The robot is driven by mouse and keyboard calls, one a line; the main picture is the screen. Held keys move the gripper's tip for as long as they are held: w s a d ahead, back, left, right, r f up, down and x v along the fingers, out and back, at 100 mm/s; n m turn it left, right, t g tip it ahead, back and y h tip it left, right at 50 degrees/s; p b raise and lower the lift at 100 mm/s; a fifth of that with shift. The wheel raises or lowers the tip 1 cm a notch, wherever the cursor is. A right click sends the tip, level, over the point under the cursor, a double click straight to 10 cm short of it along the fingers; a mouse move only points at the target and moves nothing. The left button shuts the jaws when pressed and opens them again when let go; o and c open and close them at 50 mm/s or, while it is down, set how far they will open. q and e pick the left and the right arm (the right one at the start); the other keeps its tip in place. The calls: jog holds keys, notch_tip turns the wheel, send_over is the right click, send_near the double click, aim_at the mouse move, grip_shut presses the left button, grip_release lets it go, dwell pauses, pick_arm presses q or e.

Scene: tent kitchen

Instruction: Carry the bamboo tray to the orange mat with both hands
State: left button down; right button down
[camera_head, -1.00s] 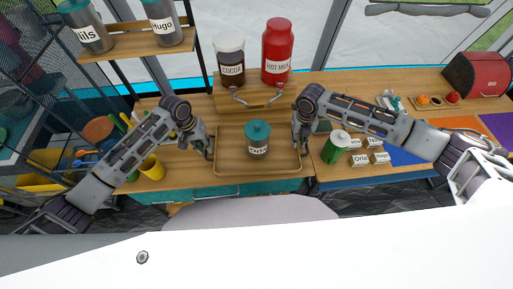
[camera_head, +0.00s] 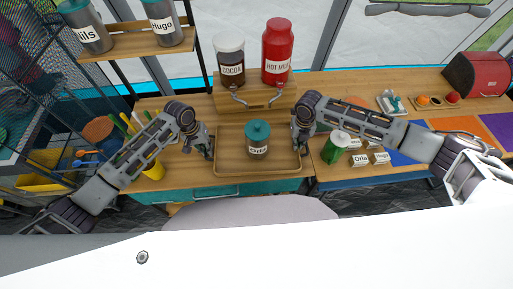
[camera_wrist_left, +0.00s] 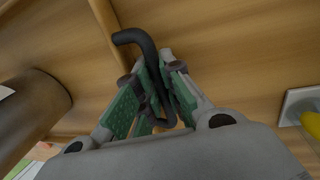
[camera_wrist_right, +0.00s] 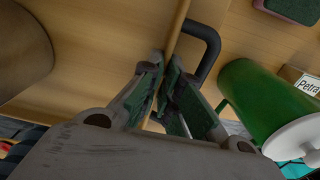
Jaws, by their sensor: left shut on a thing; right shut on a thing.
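The bamboo tray (camera_head: 230,166) lies on the wooden counter in the middle of the head view. A grey jar with a teal lid (camera_head: 257,140) stands upright on it; its label is only partly readable. My left gripper (camera_head: 208,150) is at the tray's left side, and in the left wrist view (camera_wrist_left: 160,100) its fingers are shut on a black handle. My right gripper (camera_head: 300,147) is at the tray's right side, shut on the other black handle (camera_wrist_right: 208,50). The orange mat (camera_head: 452,123) is at the far right, partly hidden by my right arm.
A green can (camera_head: 335,148) and several small labelled blocks (camera_head: 360,160) stand right of the tray. A blue mat (camera_head: 402,157) and a purple mat (camera_head: 496,126) flank the orange one. A wooden stand (camera_head: 265,98) with cocoa and hot milk containers is behind. A yellow cup (camera_head: 153,169) is left.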

pick_arm(q)
jog(key=shift+w+r, duration=0.1)
jog(key=shift+r, duration=0.05)
pick_arm(e)
jog(key=shift+w+r, duration=0.1)
jog(key=shift+r, duration=0.05)
